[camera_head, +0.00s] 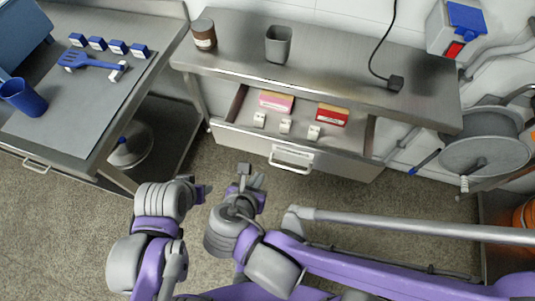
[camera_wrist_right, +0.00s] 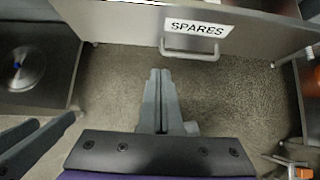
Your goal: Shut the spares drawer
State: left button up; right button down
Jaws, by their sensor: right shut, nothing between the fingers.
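The spares drawer (camera_head: 335,161) stands open under the steel bench in the head view, with its inside showing. Its handle (camera_head: 291,161) is on the front. In the right wrist view the drawer front (camera_wrist_right: 126,20) bears a SPARES label (camera_wrist_right: 199,28) above the handle (camera_wrist_right: 190,54). My right gripper (camera_head: 252,180) is shut and empty, in front of the drawer and below and left of its handle in the picture. Its closed fingers (camera_wrist_right: 160,75) show apart from the handle in the right wrist view. My left gripper (camera_head: 203,190) is beside it; its jaws are unclear.
The drawer holds a pink box (camera_head: 276,101), a red box (camera_head: 332,115) and small white pieces. On the bench (camera_head: 330,65) stand a brown jar (camera_head: 204,34), a grey cup (camera_head: 278,44) and a black plug (camera_head: 395,83). A hose reel (camera_head: 485,150) is at right.

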aim_at(285, 105)
jog(key=x, duration=0.3)
jog(key=w+r+b+x, duration=0.1)
jog(key=x, duration=0.6)
jog(key=shift+w+d+r+b, duration=0.2)
jog(key=shift+w+d+b, duration=0.1)
jog(key=shift+w+b, duration=0.1)
jog(key=shift+w+d, duration=0.1)
jog(key=shift+w, duration=0.3)
jog(key=w+d, duration=0.1)
jog(key=w, duration=0.4)
jog(key=w+d+b, duration=0.1)
jog(key=w+d, duration=0.1)
jog(key=w, duration=0.3)
jog(key=w+d+b, duration=0.1)
jog(key=w, duration=0.5)
jog(key=shift+w+d, duration=0.1)
jog(key=shift+d, duration=0.25)
jog(key=shift+w+d, duration=0.1)
jog(key=shift+w, duration=0.15)
jog(key=shift+w+r, duration=0.1)
